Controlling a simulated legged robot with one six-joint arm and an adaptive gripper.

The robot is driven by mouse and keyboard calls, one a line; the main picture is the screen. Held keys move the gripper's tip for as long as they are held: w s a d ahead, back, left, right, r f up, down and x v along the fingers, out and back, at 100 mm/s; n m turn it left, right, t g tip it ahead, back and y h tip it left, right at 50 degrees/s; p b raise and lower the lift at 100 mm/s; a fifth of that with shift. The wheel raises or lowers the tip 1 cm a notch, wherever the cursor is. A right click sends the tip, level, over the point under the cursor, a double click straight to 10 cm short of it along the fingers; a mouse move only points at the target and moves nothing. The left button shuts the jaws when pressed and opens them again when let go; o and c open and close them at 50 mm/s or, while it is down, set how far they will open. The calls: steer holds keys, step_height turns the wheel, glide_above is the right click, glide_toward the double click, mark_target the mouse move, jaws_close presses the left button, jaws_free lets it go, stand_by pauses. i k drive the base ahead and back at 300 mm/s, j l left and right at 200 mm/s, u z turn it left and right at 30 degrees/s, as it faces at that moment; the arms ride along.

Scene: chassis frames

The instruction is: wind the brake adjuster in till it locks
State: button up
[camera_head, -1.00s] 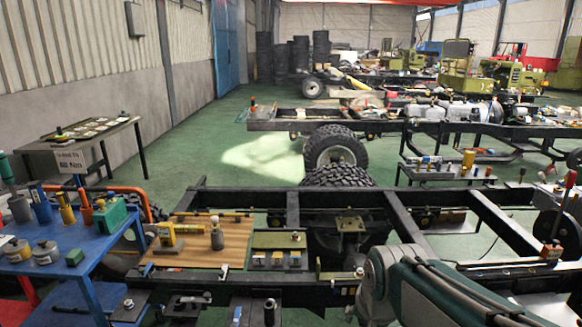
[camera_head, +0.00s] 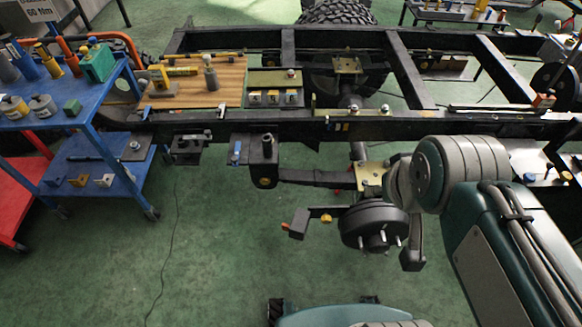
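A dark round brake drum (camera_head: 372,226) with several bright studs hangs below the frame rail, near the middle of the head view. A dark arm with an orange tip (camera_head: 286,227) and a small brass-coloured part (camera_head: 326,218) sits left of the drum. I cannot tell which small part is the brake adjuster. A gold bracket (camera_head: 372,176) lies above the drum. My arm's grey joint comes close to the bracket in the picture and covers what is behind it. I cannot make out my gripper or its fingers.
The black chassis rail (camera_head: 200,124) runs across the view. A wooden board (camera_head: 222,88) with tools lies on the frame. A blue cart (camera_head: 88,113) with tools stands at left, beside a red one (camera_head: 18,193).

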mark_target(326, 219)
steer(key=j+z, duration=0.5)
steer(key=j, duration=0.5)
steer(key=j+z, duration=0.5)
steer(key=j, duration=0.55)
steer(key=k, duration=0.05)
